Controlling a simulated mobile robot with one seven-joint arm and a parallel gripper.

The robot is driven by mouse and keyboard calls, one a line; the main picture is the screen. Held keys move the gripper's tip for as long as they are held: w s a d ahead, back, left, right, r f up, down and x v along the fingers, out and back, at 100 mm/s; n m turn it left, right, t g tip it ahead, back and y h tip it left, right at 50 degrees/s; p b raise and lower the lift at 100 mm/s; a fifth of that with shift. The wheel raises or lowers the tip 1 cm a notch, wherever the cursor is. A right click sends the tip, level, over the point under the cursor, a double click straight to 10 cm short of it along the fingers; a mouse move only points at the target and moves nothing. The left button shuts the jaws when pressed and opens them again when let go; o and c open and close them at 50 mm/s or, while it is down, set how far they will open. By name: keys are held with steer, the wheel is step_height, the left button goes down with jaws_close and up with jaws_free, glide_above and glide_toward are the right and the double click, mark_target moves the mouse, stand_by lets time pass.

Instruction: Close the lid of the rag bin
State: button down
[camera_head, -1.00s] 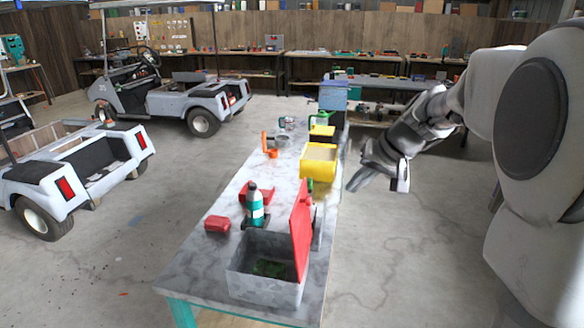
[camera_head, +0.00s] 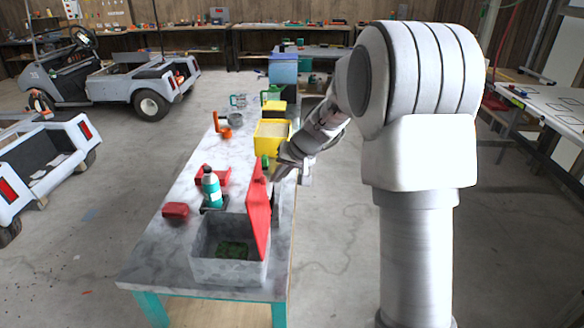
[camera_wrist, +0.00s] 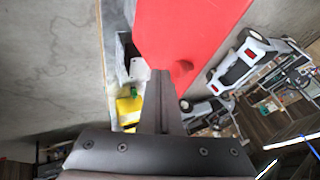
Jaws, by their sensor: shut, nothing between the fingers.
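The rag bin (camera_head: 212,270) is a grey open box at the near end of the workbench, with dark green stuff inside. Its red lid (camera_head: 258,212) stands upright, open, along the bin's right side. In the wrist view the lid (camera_wrist: 188,35) fills the top middle, close in front of the fingers. My gripper (camera_head: 275,179) is at the far side of the lid, near its upper edge; its tips are partly hidden in the head view. In the wrist view my gripper (camera_wrist: 162,80) is shut and empty, its tips at or near the lid; I cannot tell whether they touch.
On the marble-topped workbench (camera_head: 150,255) stand a teal-and-white bottle (camera_head: 212,190), a red block (camera_head: 176,211), a yellow bin (camera_head: 271,136) and an orange item (camera_head: 222,128). Golf carts (camera_head: 120,85) stand on the left.

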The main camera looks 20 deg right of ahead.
steer(key=shift+w+a+f, duration=0.1)
steer(key=shift+w+a, duration=0.1)
steer(key=shift+a, duration=0.25)
